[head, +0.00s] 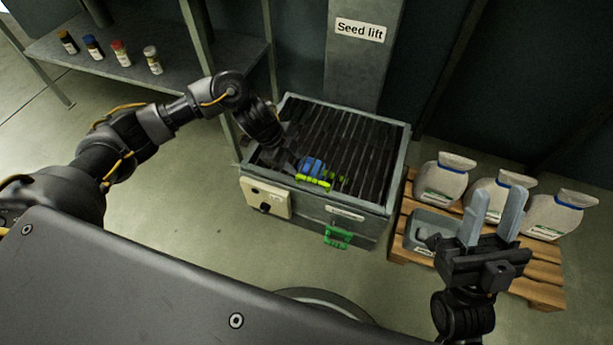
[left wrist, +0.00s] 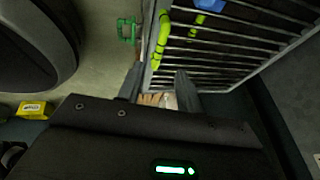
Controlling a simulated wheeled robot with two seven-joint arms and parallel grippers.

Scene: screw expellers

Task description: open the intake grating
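The intake grating (head: 345,140), a frame of dark parallel bars, lies flat and closed over the grey hopper. A lime-green handle bar (head: 313,182) runs along its front edge; it also shows in the left wrist view (left wrist: 161,42). My left gripper (head: 293,160) is above the grating's front left, close to the handle. Its fingers are apart with nothing between them. My right gripper (head: 495,212) is open and empty at the right, away from the hopper.
A green handle (head: 338,236) and a pale control box (head: 265,198) are on the hopper's front. The seed lift column (head: 362,60) rises behind. At right, a pallet (head: 535,284) carries white sacks and a grey bin (head: 430,228). A shelf with bottles (head: 150,60) stands left.

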